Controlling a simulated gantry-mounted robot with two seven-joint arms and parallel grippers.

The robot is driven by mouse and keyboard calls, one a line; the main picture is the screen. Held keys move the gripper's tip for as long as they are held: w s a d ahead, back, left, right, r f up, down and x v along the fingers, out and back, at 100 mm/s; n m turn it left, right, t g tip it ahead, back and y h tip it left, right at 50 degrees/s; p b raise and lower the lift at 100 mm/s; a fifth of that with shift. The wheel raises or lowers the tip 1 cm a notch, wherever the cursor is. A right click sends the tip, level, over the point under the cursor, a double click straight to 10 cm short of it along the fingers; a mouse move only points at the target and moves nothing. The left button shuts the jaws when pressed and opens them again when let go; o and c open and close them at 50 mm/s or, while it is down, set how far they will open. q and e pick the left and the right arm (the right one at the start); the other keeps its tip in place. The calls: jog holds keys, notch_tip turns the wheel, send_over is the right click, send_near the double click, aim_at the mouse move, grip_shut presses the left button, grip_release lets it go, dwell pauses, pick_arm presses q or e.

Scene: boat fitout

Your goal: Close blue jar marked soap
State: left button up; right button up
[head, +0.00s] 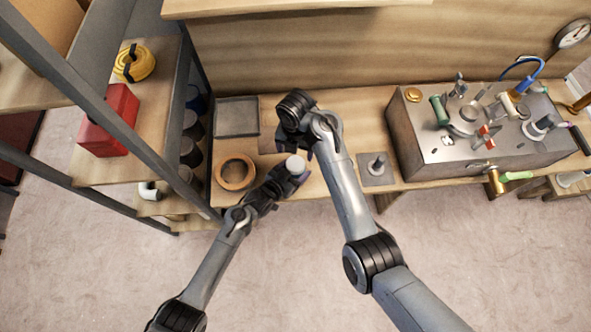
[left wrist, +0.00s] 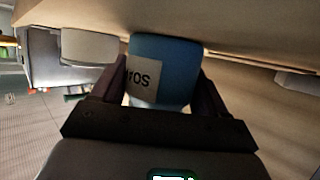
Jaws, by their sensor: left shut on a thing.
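The blue jar (left wrist: 163,68) is between the two dark fingers of my left gripper (left wrist: 160,95) in the left wrist view. A pale label on it shows part of the word soap, upside down. In the head view my left gripper (head: 290,175) is at the bench's front edge, shut on the jar. A white round top (head: 296,163) shows there; I cannot tell whether it is a lid or the jar's own top. My right gripper (head: 308,150) is just behind it, mostly hidden by its own wrist, so its jaws cannot be read.
On the bench (head: 335,185) are an orange-brown ring (head: 235,173), a grey tray (head: 237,117) and a small plate with a post (head: 377,168). A metal box with fittings (head: 475,130) stands at the right. A shelf rack with a red box (head: 110,122) is at the left.

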aim_at(296, 164)
dwell(0.7)
jog(key=shift+f, duration=4.05)
jog(key=c, duration=1.1)
jog(key=m, duration=1)
